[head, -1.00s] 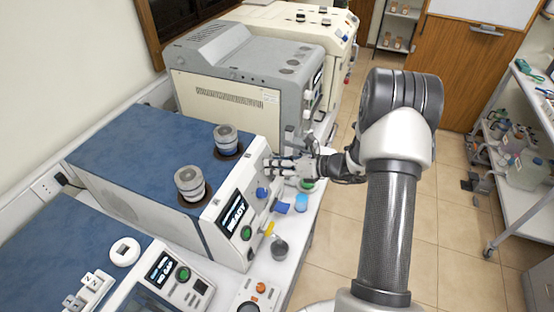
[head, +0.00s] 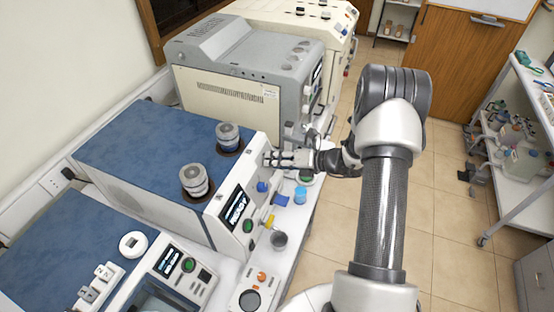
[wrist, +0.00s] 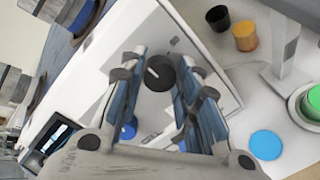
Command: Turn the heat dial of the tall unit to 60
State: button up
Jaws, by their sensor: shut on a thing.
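The blue-topped unit (head: 140,150) stands on the bench with two grey cylinders in its top and a pale front panel with a lit display (head: 235,208). A black round dial (wrist: 160,72) with a white mark sits on its panel in the wrist view. My gripper (wrist: 160,78) is shut on this dial, with its fingers on either side. In the head view my gripper (head: 272,158) reaches the upper far part of the panel from the right, and it hides the dial there. The number the dial points at cannot be read.
A blue knob (head: 262,187) and a green button (head: 247,226) are below on the panel. A blue-lidded cup (head: 300,195) and a dark grey cup (head: 279,240) stand in front. A grey unit (head: 240,75) stands behind.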

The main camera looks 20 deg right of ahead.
jog(key=o, duration=1.1)
jog(key=shift+c, duration=0.2)
jog(key=v, duration=1.2)
